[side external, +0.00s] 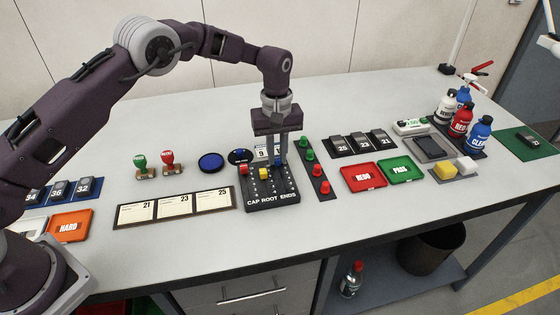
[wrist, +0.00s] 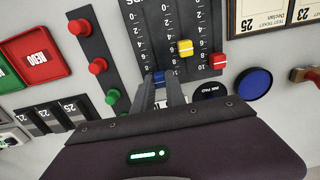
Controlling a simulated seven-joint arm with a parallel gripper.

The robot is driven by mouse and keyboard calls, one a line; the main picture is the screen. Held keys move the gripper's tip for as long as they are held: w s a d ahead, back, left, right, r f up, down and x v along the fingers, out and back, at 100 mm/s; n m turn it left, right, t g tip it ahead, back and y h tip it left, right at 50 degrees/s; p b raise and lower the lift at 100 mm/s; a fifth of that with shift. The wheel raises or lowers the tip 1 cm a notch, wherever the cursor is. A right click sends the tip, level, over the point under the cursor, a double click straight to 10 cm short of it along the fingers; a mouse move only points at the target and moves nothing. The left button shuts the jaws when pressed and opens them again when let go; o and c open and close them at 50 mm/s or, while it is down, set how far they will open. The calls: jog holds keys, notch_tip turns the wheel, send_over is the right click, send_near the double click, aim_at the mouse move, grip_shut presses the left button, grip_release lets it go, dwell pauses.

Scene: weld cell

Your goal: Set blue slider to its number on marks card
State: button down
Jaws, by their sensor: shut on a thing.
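The black slider panel (side external: 270,201), labelled CAP, ROOT and ENDS, lies mid-table with red, yellow and blue sliders. My gripper (side external: 281,162) points down over its far right part and is shut on the blue slider (wrist: 158,76), which sits between the fingertips at the high-number end of its scale. The exact mark is covered by the fingers. The yellow slider (wrist: 186,48) stands partway along its slot; the red slider (wrist: 218,61) is near 10. A white card (side external: 261,152), seemingly the marks card, stands behind the panel; a 9 shows, the rest is partly hidden by my gripper.
A strip with green and red buttons (side external: 314,172) lies close right of the panel. Ticket cards (side external: 178,207) lie to its left. A blue disc (side external: 211,162) and a dark ink pad (side external: 237,156) lie behind. REDO (side external: 363,177) and PASS (side external: 401,170) trays are farther right.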

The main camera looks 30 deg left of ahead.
aim_at(277, 156)
jog(key=shift+w+a+r, duration=0.1)
jog(key=shift+w+a, duration=0.05)
jog(key=shift+w, duration=0.05)
jog(key=c, duration=1.7)
grip_release()
jog(key=o, duration=0.3)
jog(key=shift+o, duration=0.2)
notch_tip(277, 156, up, 7)
